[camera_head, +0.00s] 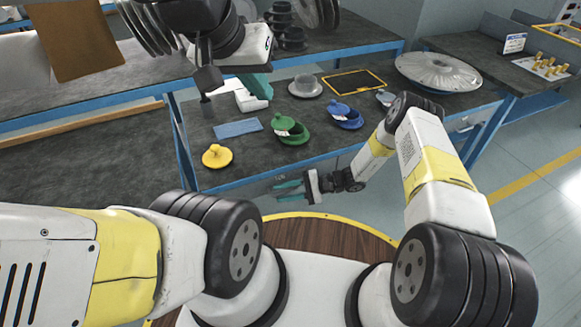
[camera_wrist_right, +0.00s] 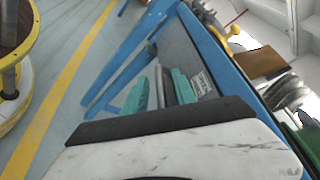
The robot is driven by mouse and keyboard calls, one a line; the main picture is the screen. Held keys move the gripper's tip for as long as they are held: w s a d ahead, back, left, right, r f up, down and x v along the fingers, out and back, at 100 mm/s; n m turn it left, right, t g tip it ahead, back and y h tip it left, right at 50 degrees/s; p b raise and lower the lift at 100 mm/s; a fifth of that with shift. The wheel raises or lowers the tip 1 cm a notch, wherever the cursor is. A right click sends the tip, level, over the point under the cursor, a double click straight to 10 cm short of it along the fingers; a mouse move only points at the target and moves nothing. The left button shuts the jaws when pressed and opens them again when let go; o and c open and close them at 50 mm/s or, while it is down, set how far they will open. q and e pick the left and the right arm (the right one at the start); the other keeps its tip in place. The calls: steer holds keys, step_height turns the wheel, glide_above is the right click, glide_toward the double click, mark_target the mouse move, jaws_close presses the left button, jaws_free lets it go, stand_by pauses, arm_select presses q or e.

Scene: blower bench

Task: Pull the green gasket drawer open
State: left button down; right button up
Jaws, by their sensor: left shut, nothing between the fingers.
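I cannot make out a green drawer in either view. A grey bench front (camera_wrist_right: 192,50) with a small printed label (camera_wrist_right: 202,83) shows in the right wrist view, beyond the fingers. My right gripper (camera_head: 289,190) is in front of the bench, below its front edge. Its two teal fingers are apart, and they also show in the right wrist view (camera_wrist_right: 160,92). I cannot tell whether they touch anything. My left gripper (camera_head: 258,88) is shut and empty above the back left of the bench top.
A large metal disc (camera_head: 438,71) lies at right. Floor is clear at far right.

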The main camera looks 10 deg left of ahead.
steer(key=shift+a, duration=0.15)
jaws_close()
stand_by(1.4)
